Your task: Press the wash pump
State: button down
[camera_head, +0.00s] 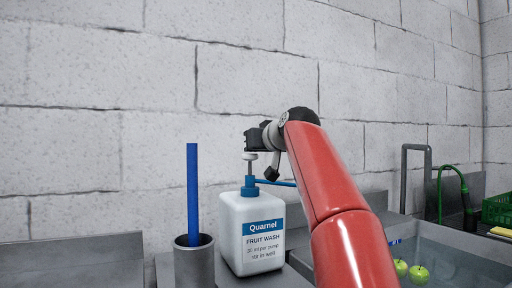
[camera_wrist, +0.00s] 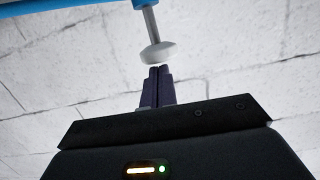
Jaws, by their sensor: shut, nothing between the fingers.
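The white wash bottle (camera_head: 262,222), labelled Quarnel Fruit Wash, stands upright against the back wall. It has a blue collar and spout (camera_head: 250,187) and a thin stem topped by a pale round pump head (camera_head: 250,157). The pump head (camera_wrist: 157,53) also shows in the wrist view, with its stem and a blue part beyond. My gripper (camera_head: 251,150) is right above the pump head. In the wrist view its dark fingers (camera_wrist: 160,69) are together, empty, with tips at the pump head's edge. I cannot tell whether they touch it.
A grey cup (camera_head: 194,262) holding a blue rod (camera_head: 193,190) stands left of the bottle. A sink (camera_head: 440,255) with green apples (camera_head: 420,273) is at the right, with a green hose (camera_head: 455,172) and green crate (camera_head: 497,210) beyond. A block wall is behind.

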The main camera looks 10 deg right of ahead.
notch_tip(320, 180, down, 4)
jog(key=b, duration=0.3)
jog(key=shift+r, duration=0.25)
jog(key=s+d+r+p, duration=0.1)
jog(key=s+d+r, duration=0.1)
jog(key=s+r, duration=0.4)
jog(key=v, duration=0.3)
jog(key=shift+s+a+p, duration=0.2)
jog(key=shift+s+p, duration=0.15)
jog(key=shift+s, duration=0.1)
dwell(2.3)
